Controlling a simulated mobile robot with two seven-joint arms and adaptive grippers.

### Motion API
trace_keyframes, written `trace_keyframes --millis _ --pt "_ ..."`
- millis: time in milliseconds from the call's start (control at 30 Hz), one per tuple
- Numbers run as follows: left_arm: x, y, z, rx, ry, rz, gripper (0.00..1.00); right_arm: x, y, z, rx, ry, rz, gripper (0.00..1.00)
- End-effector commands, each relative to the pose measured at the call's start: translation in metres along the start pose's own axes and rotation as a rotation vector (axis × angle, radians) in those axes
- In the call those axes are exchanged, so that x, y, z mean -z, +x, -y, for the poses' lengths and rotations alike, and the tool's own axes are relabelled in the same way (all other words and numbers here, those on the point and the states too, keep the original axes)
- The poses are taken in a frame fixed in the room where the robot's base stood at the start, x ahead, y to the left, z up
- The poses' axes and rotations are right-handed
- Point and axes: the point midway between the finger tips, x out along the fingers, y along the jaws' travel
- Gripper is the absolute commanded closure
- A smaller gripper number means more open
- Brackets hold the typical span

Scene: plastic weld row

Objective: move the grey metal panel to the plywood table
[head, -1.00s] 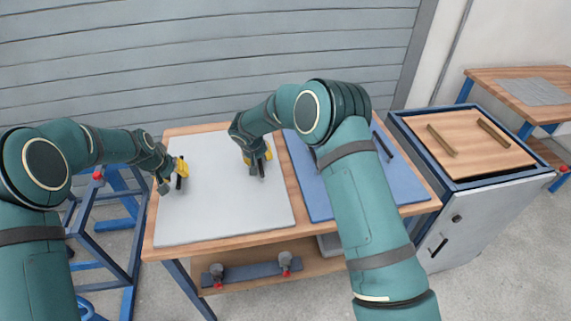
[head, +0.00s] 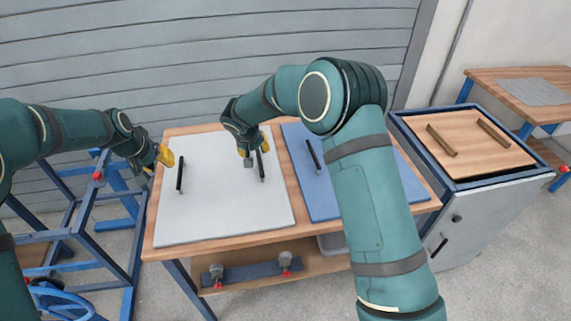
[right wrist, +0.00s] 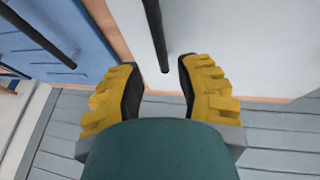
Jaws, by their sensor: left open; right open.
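A light grey panel (head: 222,205) with two black bar handles lies flat on a wood-topped table (head: 163,253) with blue legs. The left handle (head: 180,173) stands clear of my left gripper (head: 163,158), which is open and empty, above and left of the panel's far left edge. My right gripper (head: 256,152) is open close to the far end of the right handle (head: 261,166). In the right wrist view, this handle (right wrist: 157,35) lies ahead of the spread yellow fingers, not gripped. I cannot tell which table is the plywood one.
A blue panel (head: 319,198) lies beside the grey one, partly hidden by my right arm. A blue-rimmed cabinet (head: 462,225) holds a wooden panel (head: 470,140). Another wooden table (head: 490,78) with a grey sheet (head: 533,91) stands far right. A blue frame (head: 128,240) stands left.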

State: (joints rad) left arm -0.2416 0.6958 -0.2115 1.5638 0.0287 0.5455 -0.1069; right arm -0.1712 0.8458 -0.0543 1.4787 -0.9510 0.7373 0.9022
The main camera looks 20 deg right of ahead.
Motion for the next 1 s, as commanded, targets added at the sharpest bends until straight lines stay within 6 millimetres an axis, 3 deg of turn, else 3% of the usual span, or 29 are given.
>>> trace_keyframes --millis 100,333,1000 --pt "0.0 0.0 0.0 0.0 0.0 0.0 0.66 0.001 -0.025 0.001 0.002 0.0 -0.003 0.66" --pt "0.0 0.0 0.0 0.0 0.0 -0.001 0.66 0.0 -0.052 0.0 0.001 0.0 0.0 0.66" --pt "0.0 0.0 0.0 0.0 0.0 -0.001 0.66 0.0 -0.058 0.0 0.001 0.0 0.0 0.66"
